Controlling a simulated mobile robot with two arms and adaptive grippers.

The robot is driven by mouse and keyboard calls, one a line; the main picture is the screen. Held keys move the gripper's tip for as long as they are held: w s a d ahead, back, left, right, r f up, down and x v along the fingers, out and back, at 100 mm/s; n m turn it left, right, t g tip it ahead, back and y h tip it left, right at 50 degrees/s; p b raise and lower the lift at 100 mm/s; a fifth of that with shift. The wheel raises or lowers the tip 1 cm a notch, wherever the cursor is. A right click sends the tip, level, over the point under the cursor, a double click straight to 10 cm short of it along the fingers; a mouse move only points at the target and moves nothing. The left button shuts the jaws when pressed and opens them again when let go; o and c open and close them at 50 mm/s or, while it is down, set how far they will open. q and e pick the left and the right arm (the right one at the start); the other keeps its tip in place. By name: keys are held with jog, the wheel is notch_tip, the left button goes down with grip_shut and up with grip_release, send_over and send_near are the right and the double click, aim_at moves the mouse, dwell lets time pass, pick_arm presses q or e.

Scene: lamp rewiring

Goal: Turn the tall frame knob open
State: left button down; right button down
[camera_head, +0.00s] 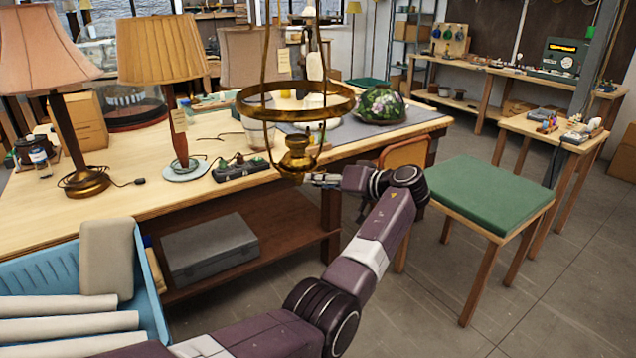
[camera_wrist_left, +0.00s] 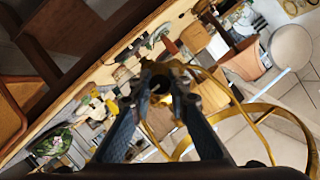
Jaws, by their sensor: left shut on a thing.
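The tall brass frame (camera_head: 258,108) hangs over the front edge of the workbench, with a wide ring and a brass burner-like body (camera_head: 297,158) at its bottom. My left gripper (camera_head: 316,179) reaches in from the right of that body, at its lower side. In the left wrist view, my left gripper (camera_wrist_left: 162,88) has its fingertips closed together on a small brass part, which I take as the frame knob. The fingers hide most of the knob, so its turn angle cannot be told. The frame's ring (camera_wrist_left: 258,110) curves behind to the right. My right gripper is not in view.
The workbench (camera_head: 130,205) carries a pleated lamp (camera_head: 160,50), a pink-shaded lamp (camera_head: 45,45), a power strip (camera_head: 240,168) and a floral glass shade (camera_head: 380,105). A green-topped stool (camera_head: 488,190) stands right. A blue bin (camera_head: 150,290) is at lower left.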

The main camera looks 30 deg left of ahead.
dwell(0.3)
pick_arm(q)
jog(key=c, duration=1.8)
grip_release()
jog(key=v, duration=1.2)
